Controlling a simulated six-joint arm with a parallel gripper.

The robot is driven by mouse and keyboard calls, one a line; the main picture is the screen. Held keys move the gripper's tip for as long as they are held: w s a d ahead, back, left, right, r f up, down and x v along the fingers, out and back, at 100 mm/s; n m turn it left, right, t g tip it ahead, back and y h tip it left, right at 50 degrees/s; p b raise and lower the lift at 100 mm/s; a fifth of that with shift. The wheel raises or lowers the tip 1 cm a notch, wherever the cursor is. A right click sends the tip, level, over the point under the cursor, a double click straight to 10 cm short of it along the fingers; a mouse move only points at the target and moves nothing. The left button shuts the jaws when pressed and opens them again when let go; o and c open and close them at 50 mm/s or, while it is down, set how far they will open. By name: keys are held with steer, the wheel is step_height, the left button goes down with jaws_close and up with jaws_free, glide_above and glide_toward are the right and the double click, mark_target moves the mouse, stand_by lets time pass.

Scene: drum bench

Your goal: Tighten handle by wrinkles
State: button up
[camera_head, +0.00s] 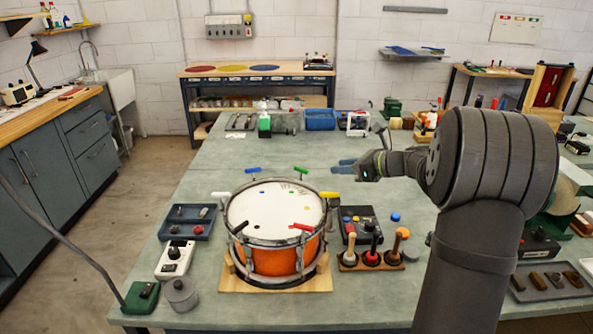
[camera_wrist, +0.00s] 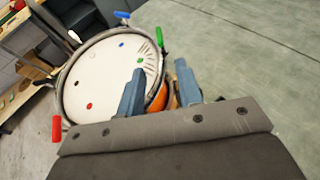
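The drum (camera_head: 274,254) has an orange shell, a white head (camera_head: 272,211) and coloured T-handles around its rim. These are blue (camera_head: 252,170), green (camera_head: 300,170), yellow (camera_head: 330,195), red (camera_head: 302,227), black (camera_head: 240,227) and white (camera_head: 221,195). In the wrist view, fine wrinkles (camera_wrist: 149,58) mark the head near the rim, close to the green handle (camera_wrist: 159,37) and green dot. I cannot make out the yellow handle there. My gripper (camera_head: 341,165) is open and empty, right of and apart from the drum; its two blue-grey fingers (camera_wrist: 160,67) stand apart.
The drum stands on a wooden base (camera_head: 228,282). A tray (camera_head: 187,224) and white device (camera_head: 175,259) lie left of it. A dark box (camera_head: 357,226) and a wooden rack of tools (camera_head: 371,262) stand close right.

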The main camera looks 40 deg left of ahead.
mark_target(296, 170)
steer(key=x, duration=1.7)
steer(key=shift+s+a+f, duration=0.1)
steer(key=shift+s+f, duration=0.05)
steer(key=shift+s, duration=0.15)
jaws_close()
